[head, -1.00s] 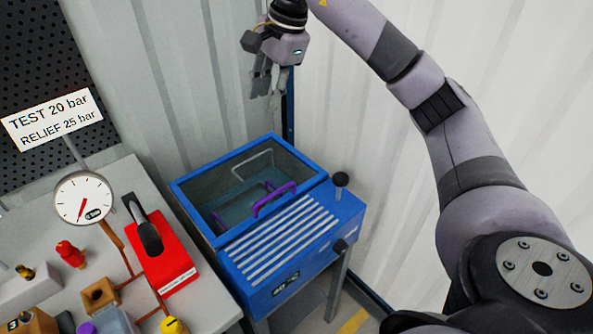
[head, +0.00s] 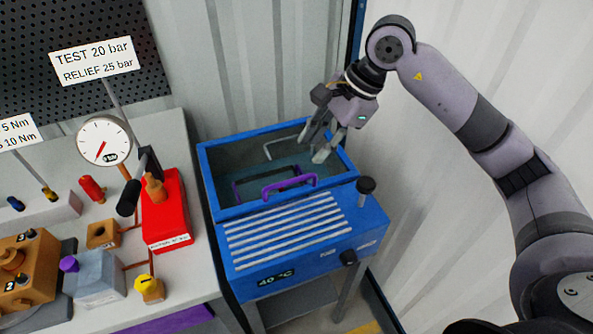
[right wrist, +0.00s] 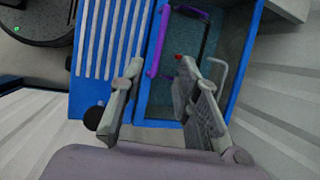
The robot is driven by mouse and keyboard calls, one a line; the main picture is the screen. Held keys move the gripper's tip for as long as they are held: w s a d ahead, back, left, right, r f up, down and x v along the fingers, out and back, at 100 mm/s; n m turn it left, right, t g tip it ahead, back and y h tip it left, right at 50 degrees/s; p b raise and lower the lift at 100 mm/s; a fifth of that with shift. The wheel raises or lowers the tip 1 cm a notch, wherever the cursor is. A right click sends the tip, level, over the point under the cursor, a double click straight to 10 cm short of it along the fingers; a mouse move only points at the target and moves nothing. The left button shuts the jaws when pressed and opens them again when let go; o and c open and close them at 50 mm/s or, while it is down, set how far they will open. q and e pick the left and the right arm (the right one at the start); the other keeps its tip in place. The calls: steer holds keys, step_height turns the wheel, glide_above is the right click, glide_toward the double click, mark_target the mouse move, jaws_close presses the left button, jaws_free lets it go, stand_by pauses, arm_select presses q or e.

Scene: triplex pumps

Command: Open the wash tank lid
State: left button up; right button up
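The blue wash tank (head: 310,255) stands right of the bench, with a window-like top in a blue rim. I cannot tell whether a clear lid covers it. A pale U-shaped handle (head: 268,150) shows near the back of the top; it also shows in the right wrist view (right wrist: 222,75). A purple handle (head: 290,187) is near the front, with another purple bar beside it. My right gripper (head: 314,148) is over the tank's back right part, fingers pointing down. In the right wrist view its fingers (right wrist: 160,70) are apart and empty. My left gripper is out of view.
A ribbed panel (head: 285,232) and a black knob (head: 366,185) are on the tank's front part. The bench on the left carries a red hand pump (head: 168,215), a gauge (head: 103,142) and several fittings. A corrugated wall (head: 460,60) closes the right side.

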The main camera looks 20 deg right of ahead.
mark_target(291, 180)
steer(key=p+x, duration=0.1)
steer(key=x, duration=0.8)
steer(key=shift+a+f, duration=0.1)
steer(key=shift+f, duration=0.15)
steer(key=shift+w+a+f+p, duration=0.15)
steer(key=shift+f+p, duration=0.15)
steer(key=shift+f, duration=0.1)
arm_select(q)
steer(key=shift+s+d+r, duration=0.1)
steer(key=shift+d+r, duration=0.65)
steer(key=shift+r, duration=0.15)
arm_select(e)
steer(key=shift+f, duration=0.1)
steer(key=shift+c, duration=0.6)
jaws_close()
